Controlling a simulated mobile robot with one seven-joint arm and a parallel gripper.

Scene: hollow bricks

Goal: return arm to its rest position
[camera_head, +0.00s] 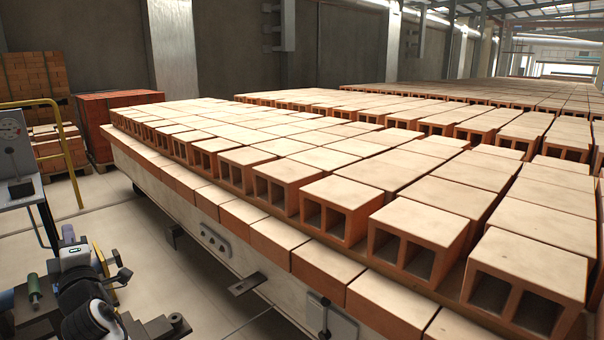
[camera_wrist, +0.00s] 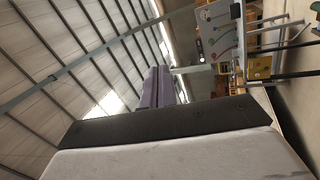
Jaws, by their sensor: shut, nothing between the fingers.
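My arm is folded at the lower left of the head view, beside the long brick-covered bed (camera_head: 165,190) and clear of it. The finger detail is hard to make out.
Hollow bricks (camera_head: 416,238) stand in rows along the bed to the right. A grey control panel (camera_head: 16,150) and yellow rail (camera_head: 68,150) are at the left; the panel also shows in the wrist view (camera_wrist: 222,28). Brick stacks (camera_head: 98,112) stand behind. Some floor (camera_head: 115,220) is clear.

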